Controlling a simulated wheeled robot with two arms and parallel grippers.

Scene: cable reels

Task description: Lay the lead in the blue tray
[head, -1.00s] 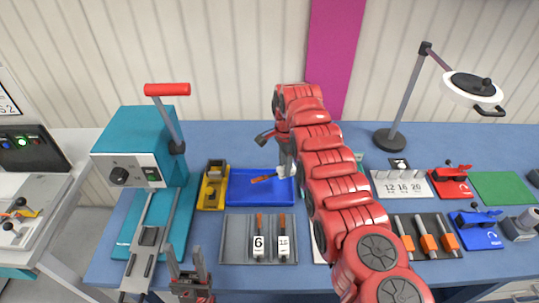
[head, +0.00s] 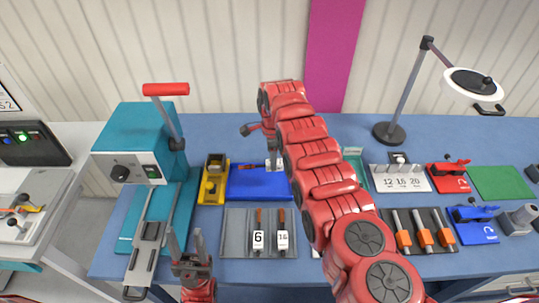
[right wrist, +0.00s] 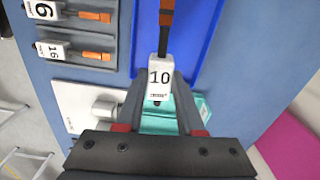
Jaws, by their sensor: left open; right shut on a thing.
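The blue tray (head: 258,186) lies on the bench in the head view, left of my right arm. It also shows in the right wrist view (right wrist: 204,40). My right gripper (right wrist: 160,92) is shut on the lead, at its white tag marked 10 (right wrist: 160,76). The lead's dark shaft and orange end point away from the gripper over the tray; whether it touches the tray floor I cannot tell. In the head view my right gripper (head: 273,163) is at the tray's back right and partly hidden by my arm. My left gripper (head: 186,246) is open and empty at the front left.
A grey rack (head: 236,238) holds leads tagged 6 and 16 in front of the tray. A yellow-black device (head: 213,181) stands close on the tray's left, with a teal machine (head: 140,145) beyond. A rack with orange-collared tools (head: 423,237) is at right.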

